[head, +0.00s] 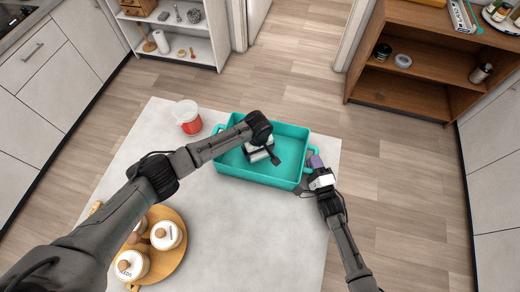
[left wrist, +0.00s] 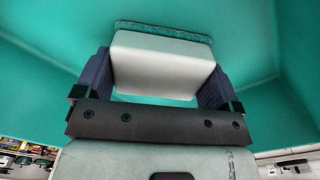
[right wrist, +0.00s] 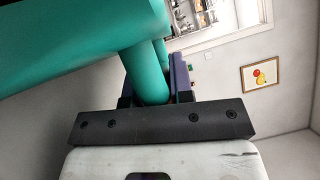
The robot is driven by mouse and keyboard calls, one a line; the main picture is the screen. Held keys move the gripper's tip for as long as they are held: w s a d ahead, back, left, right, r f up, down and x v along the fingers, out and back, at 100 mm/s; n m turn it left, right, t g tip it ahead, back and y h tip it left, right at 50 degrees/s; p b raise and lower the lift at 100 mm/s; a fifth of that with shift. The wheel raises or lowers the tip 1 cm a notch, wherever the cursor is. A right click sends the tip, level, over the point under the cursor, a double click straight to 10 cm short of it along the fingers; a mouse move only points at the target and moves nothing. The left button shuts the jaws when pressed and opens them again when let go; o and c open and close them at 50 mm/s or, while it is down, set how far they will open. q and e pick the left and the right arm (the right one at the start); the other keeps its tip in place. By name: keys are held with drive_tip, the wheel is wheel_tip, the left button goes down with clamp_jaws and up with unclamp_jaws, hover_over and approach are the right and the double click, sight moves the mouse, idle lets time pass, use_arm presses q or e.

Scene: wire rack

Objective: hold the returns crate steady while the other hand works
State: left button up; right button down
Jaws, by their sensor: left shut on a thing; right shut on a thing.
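The teal returns crate (head: 240,179) sits on the pale table, with a handle at each end. My right gripper (head: 315,164) is at its right end, shut on the handle; in the right wrist view the teal handle (right wrist: 148,72) passes between the fingers. My left gripper (head: 263,154) reaches down inside the crate. In the left wrist view it is shut on a white block-like item (left wrist: 158,65), with teal crate walls (left wrist: 45,75) around it. In the head view my left arm and hand partly hide this item.
A red-and-white tub (head: 187,119) stands at the crate's left. A round wooden tray (head: 172,268) with white lidded jars is at the near left of the table. The table in front of the crate is clear. A brown shelf (head: 425,65) stands beyond at right.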

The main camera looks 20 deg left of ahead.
use_arm(q)
wheel_tip(320, 180, up, 11)
idle(0.8)
drive_tip(key=shift+f, duration=0.1)
use_arm(e)
drive_tip(key=c, duration=0.9)
unclamp_jaws()
drive_tip(key=v, duration=1.2)
